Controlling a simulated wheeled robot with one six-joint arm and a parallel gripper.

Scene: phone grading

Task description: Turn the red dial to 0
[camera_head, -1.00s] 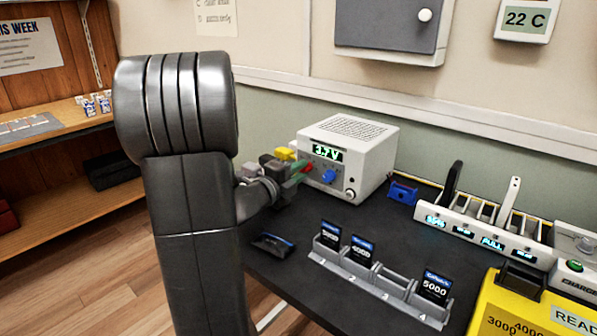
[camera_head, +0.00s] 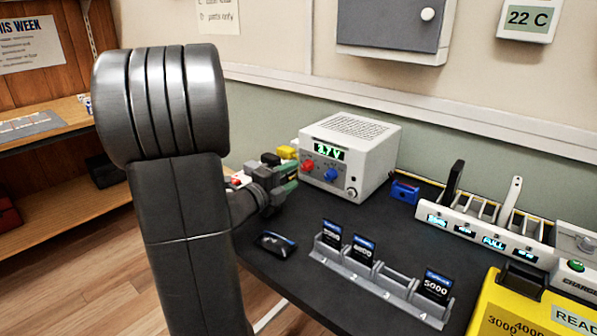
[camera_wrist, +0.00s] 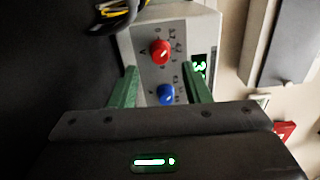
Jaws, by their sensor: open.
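The red dial (camera_head: 307,165) is on the front of a white power supply box (camera_head: 368,152), left of a blue dial (camera_head: 331,174). The display above reads about 3.7 V. In the wrist view the red dial (camera_wrist: 160,51) is just beyond the fingertips, with the blue dial (camera_wrist: 166,94) nearer, between the green fingers. My gripper (camera_head: 293,178) is open and empty, a short way in front of the panel, apart from the red dial. In the wrist view my gripper (camera_wrist: 160,80) spans both sides of the dials. The dial's marks are too small to read surely.
On the dark table (camera_head: 300,285) lies a black battery-like piece (camera_head: 275,243). A grey rack (camera_head: 385,285) holds several upright battery cards. A white charger (camera_head: 485,238), a blue holder (camera_head: 404,191) and a yellow box (camera_head: 520,305) stand to the right.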

